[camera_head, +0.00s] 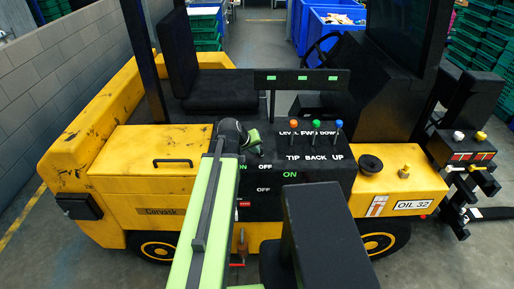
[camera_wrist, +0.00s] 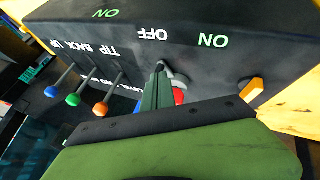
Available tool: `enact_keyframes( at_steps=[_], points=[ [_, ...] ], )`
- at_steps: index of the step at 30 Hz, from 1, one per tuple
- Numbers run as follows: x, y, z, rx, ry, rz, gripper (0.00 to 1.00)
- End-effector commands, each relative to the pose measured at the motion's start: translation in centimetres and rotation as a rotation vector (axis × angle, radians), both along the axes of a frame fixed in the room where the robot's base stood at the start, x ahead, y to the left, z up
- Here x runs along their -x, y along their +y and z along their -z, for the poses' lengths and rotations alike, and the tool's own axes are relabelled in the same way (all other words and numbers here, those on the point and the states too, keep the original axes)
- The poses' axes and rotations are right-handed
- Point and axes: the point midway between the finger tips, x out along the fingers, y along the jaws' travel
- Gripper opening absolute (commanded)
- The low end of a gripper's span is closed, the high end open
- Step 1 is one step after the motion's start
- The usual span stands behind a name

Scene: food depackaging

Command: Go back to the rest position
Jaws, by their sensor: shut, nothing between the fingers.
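My gripper (camera_head: 254,141) is at the end of my green arm, over the left part of the forklift's black control panel (camera_head: 318,175). In the wrist view its green fingers (camera_wrist: 158,90) are shut together with nothing between them. They point toward the panel face, in front of a red knob (camera_wrist: 179,96) that they partly hide. I cannot tell whether they touch it. Three levers, with orange (camera_head: 293,124), green (camera_head: 315,123) and blue (camera_head: 338,123) knobs, stand to the right of the gripper in the head view.
The yellow forklift (camera_head: 160,190) fills the middle. Its black seat (camera_head: 218,88) is behind the gripper. An orange switch handle (camera_wrist: 251,89) is on the panel. Blue bins (camera_head: 330,22) and green crates (camera_head: 480,40) stand behind. A grey block wall (camera_head: 50,70) is at left.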

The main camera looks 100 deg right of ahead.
Motion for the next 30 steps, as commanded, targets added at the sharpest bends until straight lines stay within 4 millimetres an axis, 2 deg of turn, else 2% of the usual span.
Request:
enact_keyframes(
  at_steps=[1, 3, 6, 9, 20, 22, 23, 26, 29, 30],
  points=[
    [-0.6, 0.8, -2.1, -0.001, 0.000, -0.002, 0.00],
    [-1.4, 1.7, -3.6, -0.001, -0.001, -0.002, 0.00],
    [-2.4, 2.8, -5.4, -0.001, -0.003, -0.003, 0.00],
    [-3.1, 3.4, -6.5, -0.002, -0.004, -0.003, 0.00],
    [-3.4, 3.6, -6.3, -0.004, -0.004, -0.001, 0.00],
    [-4.2, 3.5, -6.2, -0.004, -0.004, -0.013, 0.00],
    [-5.0, 3.3, -6.1, -0.004, -0.005, -0.026, 0.00],
    [-10.5, 2.6, -5.5, -0.004, -0.004, -0.111, 0.00],
    [-19.0, 2.4, -4.8, -0.004, -0.004, -0.243, 0.00],
    [-22.6, 2.6, -4.5, -0.004, -0.004, -0.299, 0.00]
  ],
)
